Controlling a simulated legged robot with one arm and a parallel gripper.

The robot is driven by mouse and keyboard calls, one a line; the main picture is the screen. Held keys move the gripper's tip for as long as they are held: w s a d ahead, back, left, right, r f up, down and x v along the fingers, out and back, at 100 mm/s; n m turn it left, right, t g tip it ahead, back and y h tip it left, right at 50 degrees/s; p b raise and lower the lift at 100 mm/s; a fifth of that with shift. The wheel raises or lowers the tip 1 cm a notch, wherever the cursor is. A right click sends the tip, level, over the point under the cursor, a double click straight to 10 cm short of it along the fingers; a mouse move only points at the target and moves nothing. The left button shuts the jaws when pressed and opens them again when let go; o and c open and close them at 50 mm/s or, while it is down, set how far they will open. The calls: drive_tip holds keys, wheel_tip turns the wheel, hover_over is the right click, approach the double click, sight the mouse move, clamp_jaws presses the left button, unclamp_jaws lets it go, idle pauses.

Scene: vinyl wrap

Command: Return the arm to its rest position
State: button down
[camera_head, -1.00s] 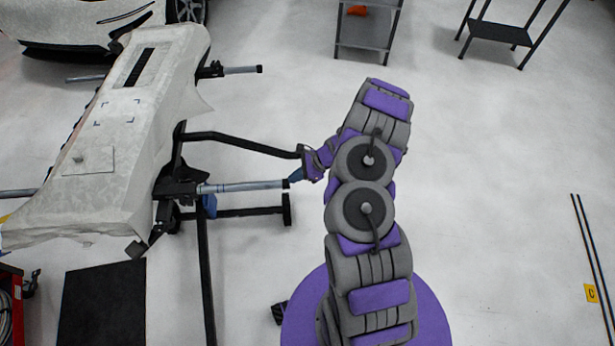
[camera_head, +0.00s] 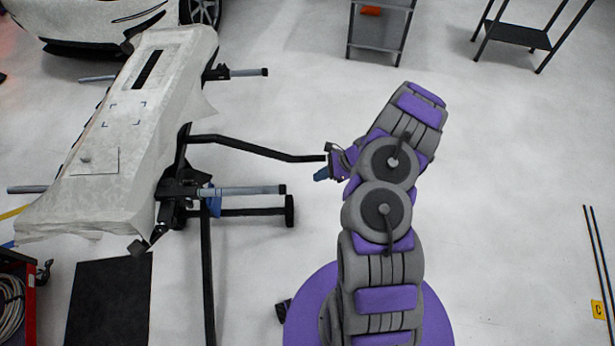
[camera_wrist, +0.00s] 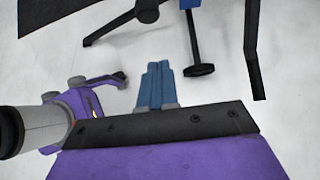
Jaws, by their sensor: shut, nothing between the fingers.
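My arm, grey and purple, stands bent on its purple base in the head view. My gripper (camera_head: 322,174) has blue fingers and points left toward the work stand. In the wrist view the two blue fingers (camera_wrist: 155,86) lie side by side, shut and empty, over the pale floor. The gripper is apart from the stand's bars in the head view, a little right of their ends.
A stand (camera_head: 240,212) with dark legs and bars holds a wrapped white panel (camera_head: 135,120) at left. A black mat (camera_head: 110,300) and red cart (camera_head: 20,295) are at lower left. Shelves (camera_head: 378,35) stand at the back.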

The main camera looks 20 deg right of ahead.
drive_tip(key=shift+a+r+p+v, duration=0.45)
drive_tip(key=shift+p+v, duration=0.15)
drive_tip(key=shift+v, duration=2.15)
drive_tip(key=s+a+r+n+g, duration=0.1)
drive_tip(key=a+r+n+g, duration=0.1)
drive_tip(key=a+r+n, duration=0.5)
drive_tip(key=s+a+r+n+g, duration=0.1)
drive_tip(key=s+a+r+n, duration=0.1)
drive_tip(key=a+r, duration=0.9)
drive_tip(key=s+a+r+n+g+h, duration=0.2)
drive_tip(key=s+a+r+n+h, duration=0.15)
drive_tip(key=s+r+n, duration=0.75)
drive_tip(key=s+d+r+h, duration=0.2)
drive_tip(key=s+d+r, duration=0.1)
drive_tip(key=s, duration=0.6)
drive_tip(key=s+d+r+n+h, duration=0.1)
drive_tip(key=s+d+r+h, duration=0.2)
drive_tip(key=s, duration=0.6)
drive_tip(key=shift+r+t, duration=0.3)
drive_tip(key=shift+r, duration=0.4)
